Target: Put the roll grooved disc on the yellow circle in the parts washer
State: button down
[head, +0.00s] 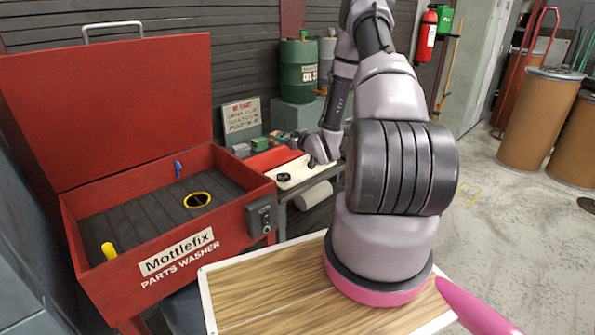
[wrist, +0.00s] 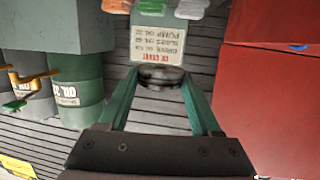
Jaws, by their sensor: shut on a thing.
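The roll grooved disc (wrist: 162,77) is a dark, round piece held between the tips of the two green fingers of my gripper (wrist: 160,82) in the wrist view. My gripper is shut on it. In the head view the fingers and disc are hard to make out beside the bench clutter. The red parts washer (head: 190,251) stands at the left with its lid raised. The yellow circle (head: 198,201) is a ring around a dark centre on its ribbed floor, toward the right side. Nothing is seen on the circle.
Inside the washer are a yellow post (head: 109,250) at front left and a blue piece (head: 178,168) at the back. A bench with small items stands right of the washer. A green oil drum (head: 299,71) stands behind. A wooden-topped surface (head: 270,290) is in front.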

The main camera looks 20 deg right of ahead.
jog(key=n+y, duration=0.1)
jog(key=y, duration=0.1)
send_over(303, 172)
jog(key=a, duration=0.1)
notch_tip(303, 172, down, 4)
jog(key=r, duration=0.1)
jog(key=shift+d+f+n, duration=0.3)
jog(key=shift+d+f, duration=0.2)
jog(key=shift+f, duration=0.05)
jog(key=shift+w+f, duration=0.1)
jog(key=shift+f, duration=4.7)
jog(key=shift+f, duration=0.15)
jog(key=shift+c, duration=0.4)
grip_release()
jog(key=shift+f, duration=0.1)
